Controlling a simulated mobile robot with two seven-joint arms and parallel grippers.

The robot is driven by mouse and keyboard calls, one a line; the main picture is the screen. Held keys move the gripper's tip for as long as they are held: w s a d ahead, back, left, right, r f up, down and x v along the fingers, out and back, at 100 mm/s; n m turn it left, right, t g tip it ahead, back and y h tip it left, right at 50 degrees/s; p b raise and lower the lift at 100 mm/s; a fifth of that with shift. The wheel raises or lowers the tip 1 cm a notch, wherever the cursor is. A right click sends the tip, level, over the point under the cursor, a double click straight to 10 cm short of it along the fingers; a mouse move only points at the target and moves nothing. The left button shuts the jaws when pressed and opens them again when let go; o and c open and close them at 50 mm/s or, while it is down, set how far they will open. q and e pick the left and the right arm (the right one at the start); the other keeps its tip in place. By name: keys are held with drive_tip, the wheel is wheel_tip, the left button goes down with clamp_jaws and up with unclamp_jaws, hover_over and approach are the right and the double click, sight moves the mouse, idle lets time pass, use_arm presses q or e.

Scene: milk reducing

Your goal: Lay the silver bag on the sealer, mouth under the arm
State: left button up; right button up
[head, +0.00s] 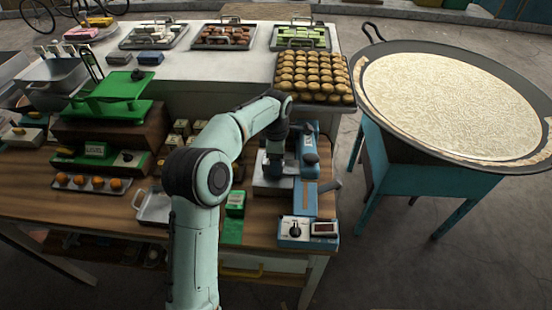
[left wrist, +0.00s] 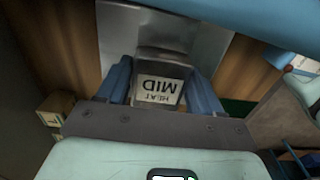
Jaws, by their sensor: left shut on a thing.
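The blue sealer (head: 310,165) stands at the right end of the wooden table, with a blue arm along its length and a dark handle. My left gripper (head: 276,168) is low over the sealer's left side. Silver surface spreads beyond the fingertips. In the head view the silver bag (head: 266,187) shows partly under the gripper. I cannot tell whether its mouth is under the sealer arm. My right gripper is out of view.
A control box (head: 308,230) with a knob stands at the sealer's front. A green box (head: 235,203) is left of it. A tray of round golden pieces (head: 312,72) is behind. A large pan (head: 455,100) on a teal stand is to the right.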

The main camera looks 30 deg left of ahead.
use_arm(q)
drive_tip(key=shift+f, duration=0.45)
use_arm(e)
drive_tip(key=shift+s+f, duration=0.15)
use_arm(q)
drive_tip(key=o, duration=1.2)
drive_tip(key=shift+c, duration=0.2)
drive_tip(key=shift+r, duration=0.1)
wheel_tip(320, 180, up, 13)
drive_tip(key=p, duration=0.1)
drive_tip(key=shift+p, duration=0.3)
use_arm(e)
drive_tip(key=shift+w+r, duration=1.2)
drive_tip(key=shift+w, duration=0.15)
